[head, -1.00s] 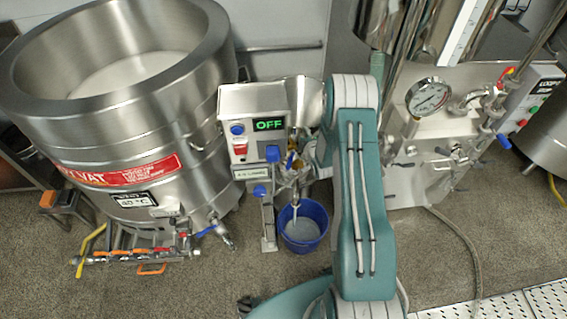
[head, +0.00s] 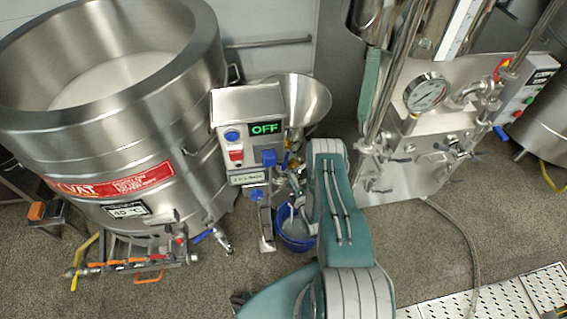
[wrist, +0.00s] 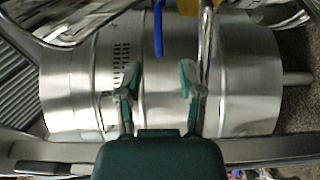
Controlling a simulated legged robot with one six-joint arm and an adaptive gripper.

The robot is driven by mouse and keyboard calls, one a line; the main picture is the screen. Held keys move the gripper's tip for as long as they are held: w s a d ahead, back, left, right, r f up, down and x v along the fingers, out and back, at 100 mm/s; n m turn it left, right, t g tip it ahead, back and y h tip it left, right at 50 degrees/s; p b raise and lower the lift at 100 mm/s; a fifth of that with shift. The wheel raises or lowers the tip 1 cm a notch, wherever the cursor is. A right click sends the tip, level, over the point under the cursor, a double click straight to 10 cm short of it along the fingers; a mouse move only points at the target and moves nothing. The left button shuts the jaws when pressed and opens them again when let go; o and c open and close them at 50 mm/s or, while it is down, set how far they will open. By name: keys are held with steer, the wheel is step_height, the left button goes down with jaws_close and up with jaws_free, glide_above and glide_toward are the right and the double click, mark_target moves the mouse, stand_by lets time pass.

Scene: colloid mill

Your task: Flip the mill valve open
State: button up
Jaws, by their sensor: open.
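The mill stands at the middle of the head view, with a control box (head: 250,104) reading OFF and a steel hopper (head: 308,103) behind it. My arm covers much of the mill's lower right side, so its valve is not clear there. In the wrist view my gripper (wrist: 158,82) is open and empty, facing a shiny steel cylindrical body (wrist: 75,85). A blue lever (wrist: 158,28) hangs in from the top edge, beyond the fingertips and in line with the gap between them. I cannot tell which is the mill valve.
A blue bucket (head: 284,236) stands below the mill, partly behind my arm. A large vat (head: 100,165) with pipes and valves (head: 130,262) is at left. A steel machine with a gauge (head: 426,92) is at right.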

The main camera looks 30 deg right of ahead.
mark_target(285, 163)
steer(key=w, duration=0.6)
steer(key=w+d, duration=0.1)
steer(key=w, duration=0.2)
steer(key=shift+s+a, duration=0.1)
jaws_close()
